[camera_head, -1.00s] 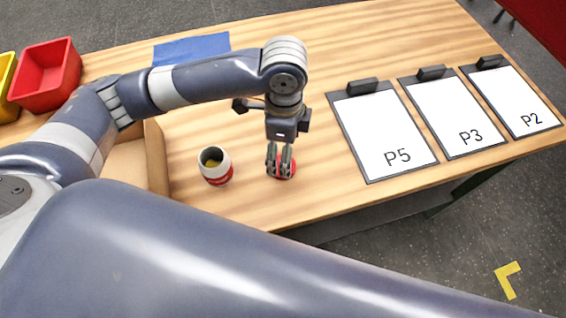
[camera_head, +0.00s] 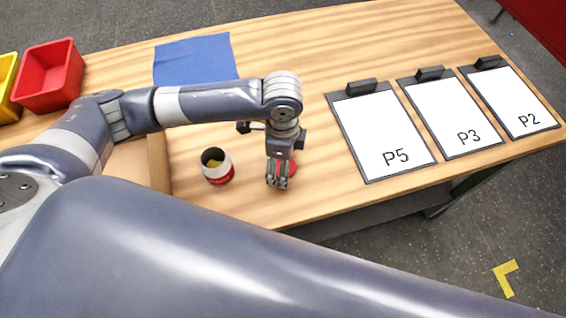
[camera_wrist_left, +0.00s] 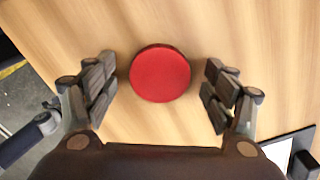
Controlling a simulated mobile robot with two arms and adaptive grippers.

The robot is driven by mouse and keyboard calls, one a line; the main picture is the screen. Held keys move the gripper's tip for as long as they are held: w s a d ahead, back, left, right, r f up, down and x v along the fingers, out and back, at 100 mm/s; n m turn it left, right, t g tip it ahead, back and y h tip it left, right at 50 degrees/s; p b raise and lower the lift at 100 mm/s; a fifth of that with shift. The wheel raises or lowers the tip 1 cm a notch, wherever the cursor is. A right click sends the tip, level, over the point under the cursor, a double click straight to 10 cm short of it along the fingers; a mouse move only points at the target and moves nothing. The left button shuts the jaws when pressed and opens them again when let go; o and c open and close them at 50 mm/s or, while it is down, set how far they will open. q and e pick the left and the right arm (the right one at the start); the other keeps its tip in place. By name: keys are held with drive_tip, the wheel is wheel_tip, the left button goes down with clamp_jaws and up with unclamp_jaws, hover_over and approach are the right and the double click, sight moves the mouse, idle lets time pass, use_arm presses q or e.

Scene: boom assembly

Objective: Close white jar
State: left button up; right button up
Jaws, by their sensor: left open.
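The white jar (camera_head: 217,168) with a red band stands upright on the wooden table, left of my left gripper. Its top is open, and something yellowish shows inside. A round red lid (camera_wrist_left: 160,73) lies flat on the table; in the head view the lid (camera_head: 291,167) is partly hidden behind the fingers. My left gripper (camera_head: 279,182) points down at the lid. In the left wrist view my left gripper (camera_wrist_left: 159,88) is open, with one finger on each side of the lid and a gap on both sides. My right gripper is out of view.
Clipboards marked P5 (camera_head: 385,132), P3 (camera_head: 451,115) and P2 (camera_head: 511,100) lie to the right. A blue sheet (camera_head: 195,58) lies at the back. Red (camera_head: 48,78) and yellow (camera_head: 8,88) bins stand far left. A cardboard box (camera_head: 158,165) is left of the jar.

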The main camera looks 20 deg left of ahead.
use_arm(q)
drive_tip(key=c, duration=0.8)
drive_tip(key=shift+o, duration=0.2)
drive_tip(key=shift+r, duration=0.15)
drive_tip(key=shift+r, duration=0.6)
wheel_tip(320, 180, up, 2)
drive_tip(key=shift+d+r+b, duration=0.1)
drive_tip(key=shift+b, duration=0.45)
drive_tip(key=s+d+b, duration=0.1)
drive_tip(key=s+d, duration=0.1)
drive_tip(key=s, duration=0.5)
drive_tip(key=s+d+r, duration=0.1)
drive_tip(key=s+d, duration=0.2)
drive_tip(key=s, duration=0.5)
drive_tip(key=shift+d+r+b, duration=0.15)
drive_tip(key=shift+r+b, duration=0.05)
drive_tip(key=shift+b, duration=0.15)
